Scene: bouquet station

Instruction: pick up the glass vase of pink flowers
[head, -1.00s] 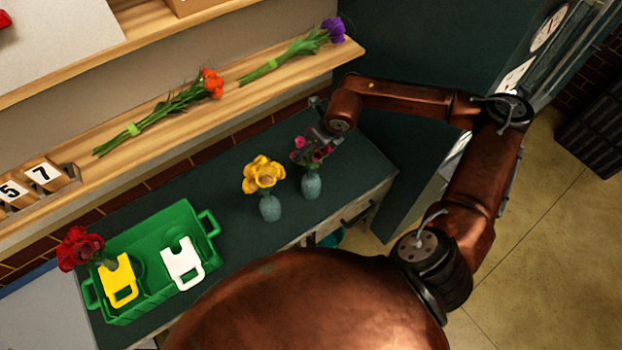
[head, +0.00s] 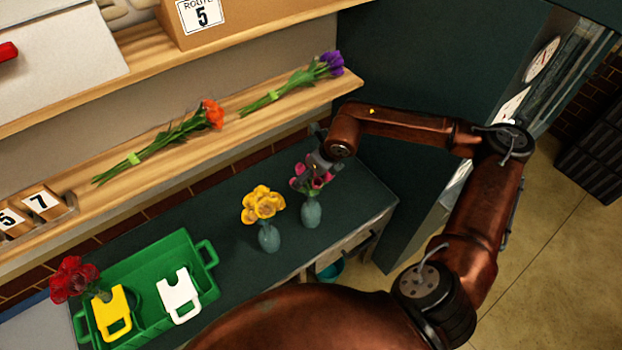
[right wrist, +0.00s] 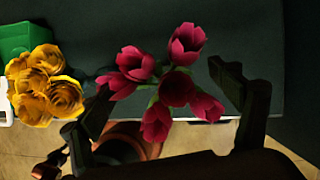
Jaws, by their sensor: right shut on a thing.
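The pink flowers (head: 311,181) stand upright in a blue-grey glass vase (head: 311,213) on the dark green counter, near its right end. My right gripper (head: 319,163) reaches in from above and behind the blooms and is shut on this vase. In the right wrist view the pink blooms (right wrist: 172,85) lie between the two dark fingers (right wrist: 168,92) and hide the vase and the contact. The vase looks still on the counter. My left gripper is not in view.
A similar vase of yellow flowers (head: 267,236) stands close on the left. A green tray (head: 208,254) with a yellow tag (head: 113,312), a white tag (head: 178,296) and red flowers (head: 74,279) is further left. A wooden shelf (head: 180,165) runs behind. The counter between tray and yellow vase is clear.

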